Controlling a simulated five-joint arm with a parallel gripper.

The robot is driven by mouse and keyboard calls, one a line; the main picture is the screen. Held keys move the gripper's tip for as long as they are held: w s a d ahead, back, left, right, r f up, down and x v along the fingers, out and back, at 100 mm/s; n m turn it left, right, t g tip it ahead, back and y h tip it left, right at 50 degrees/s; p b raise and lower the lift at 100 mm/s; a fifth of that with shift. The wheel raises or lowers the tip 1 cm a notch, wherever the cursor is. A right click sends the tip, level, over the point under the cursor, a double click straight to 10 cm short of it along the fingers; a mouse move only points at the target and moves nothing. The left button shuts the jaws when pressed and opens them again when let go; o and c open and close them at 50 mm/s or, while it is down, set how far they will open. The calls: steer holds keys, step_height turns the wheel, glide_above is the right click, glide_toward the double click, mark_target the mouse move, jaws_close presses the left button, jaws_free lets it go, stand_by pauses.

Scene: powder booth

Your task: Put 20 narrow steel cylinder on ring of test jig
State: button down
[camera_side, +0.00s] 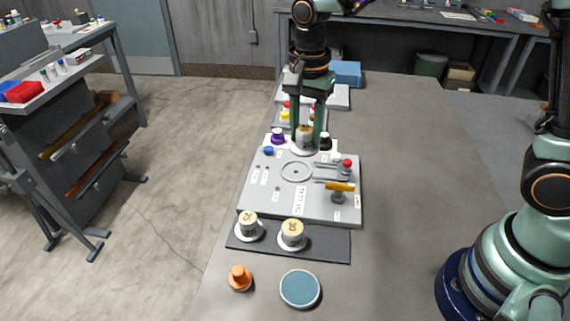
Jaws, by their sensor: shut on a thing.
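The grey test jig plate (262,203) lies on the bench, with a round raised ring (283,173) on its upper middle. My gripper (307,144) is above and behind the ring, near the jig's far edge. Its green fingers are shut on a pale cylinder (305,132) with a wide white base, held upright. The fingers partly hide it, and its number is too small to read. The ring looks empty. Two similar labelled cylinders with white bases, one left (249,220) and one right (292,230), stand on the dark mat (325,246) before the jig.
A purple knob (278,135) and a black-topped piece (325,141) flank my gripper. A yellow-handled clamp (340,187) and a red knob (347,163) stand on the jig's right side. An orange piece (240,279) and a blue-grey disc (300,289) lie at the front.

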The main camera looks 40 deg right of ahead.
steer(key=shift+w+d+f, duration=0.65)
steer(key=shift+w+f, duration=0.5)
steer(key=shift+f, duration=0.9)
steer(key=shift+w+d+f, duration=0.6)
steer(key=shift+w+f, duration=0.6)
steer(key=shift+f, duration=0.85)
steer(key=shift+w+d+f, duration=0.65)
steer(key=shift+w+f, duration=0.5)
steer(key=shift+f, duration=0.9)
steer(key=shift+f, duration=0.65)
steer(key=shift+c, duration=1.9)
jaws_free()
steer(key=o, duration=0.4)
